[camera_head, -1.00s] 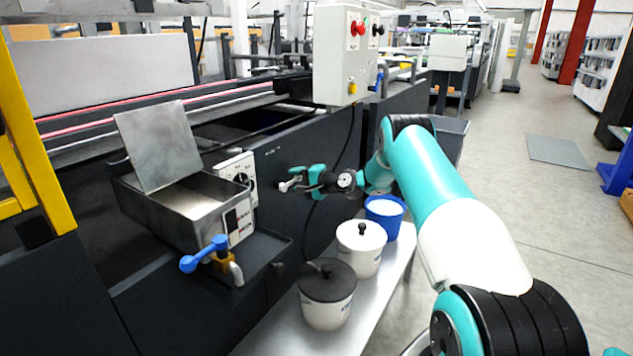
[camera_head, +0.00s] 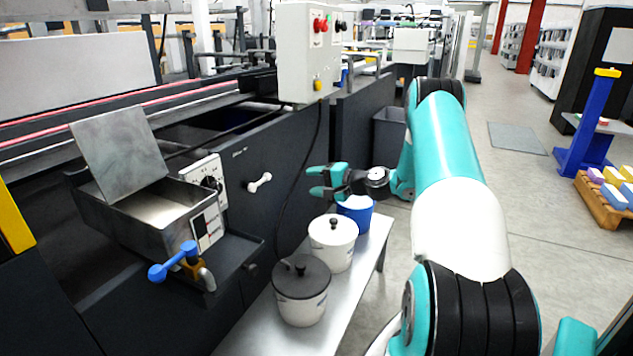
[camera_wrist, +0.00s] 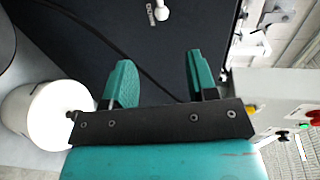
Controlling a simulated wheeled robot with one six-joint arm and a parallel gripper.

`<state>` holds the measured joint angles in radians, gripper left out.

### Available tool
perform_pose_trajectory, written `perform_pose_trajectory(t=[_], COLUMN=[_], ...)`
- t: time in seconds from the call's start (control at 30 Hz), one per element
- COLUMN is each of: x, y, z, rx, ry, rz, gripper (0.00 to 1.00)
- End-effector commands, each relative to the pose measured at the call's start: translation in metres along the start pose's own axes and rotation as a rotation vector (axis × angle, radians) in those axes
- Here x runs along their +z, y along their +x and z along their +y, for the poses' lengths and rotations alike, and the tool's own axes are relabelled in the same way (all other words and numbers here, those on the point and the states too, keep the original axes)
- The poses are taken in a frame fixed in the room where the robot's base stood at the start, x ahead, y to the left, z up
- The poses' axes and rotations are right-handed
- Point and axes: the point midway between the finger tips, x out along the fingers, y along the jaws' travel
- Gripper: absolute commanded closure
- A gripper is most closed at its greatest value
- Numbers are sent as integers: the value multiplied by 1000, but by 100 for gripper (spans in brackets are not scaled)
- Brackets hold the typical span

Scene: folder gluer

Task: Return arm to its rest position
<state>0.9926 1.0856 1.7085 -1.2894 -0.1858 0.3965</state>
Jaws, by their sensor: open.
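My gripper (camera_head: 316,181) is open and empty in the head view. It hangs in the air in front of the dark machine panel, above and a little behind the white pot, and close above the blue container (camera_head: 357,212). My teal and white arm reaches out from the lower right. In the wrist view my gripper's two teal fingers (camera_wrist: 160,82) stand apart with nothing between them. Beyond them is the dark panel with a small white handle (camera_wrist: 162,13). The same handle (camera_head: 260,182) shows left of the fingertips in the head view, apart from them.
A bench (camera_head: 253,322) holds a black-lidded pot (camera_head: 301,294), a white-lidded pot (camera_head: 333,243) and the blue container. An open metal glue tank (camera_head: 140,222) with a blue-handled valve (camera_head: 172,261) is at left. A control box (camera_head: 306,55) stands above.

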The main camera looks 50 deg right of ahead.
Motion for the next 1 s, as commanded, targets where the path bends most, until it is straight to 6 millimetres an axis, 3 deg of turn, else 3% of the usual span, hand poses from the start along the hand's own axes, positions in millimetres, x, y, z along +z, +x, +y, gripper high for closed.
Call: perform_pose_trajectory(t=[0.57,0.67,0.77,0.83,0.9,1.0], x=[7,36,92,142,189,243], y=[6,24,45,51,46,22], z=[-3,-14,-29,-38,-43,-48], rx=[20,99,244,367,487,637], ry=[-16,-90,-230,-356,-489,-665], rz=[-16,-81,-194,-288,-379,-484], gripper=[47,47,47,47,47,47])
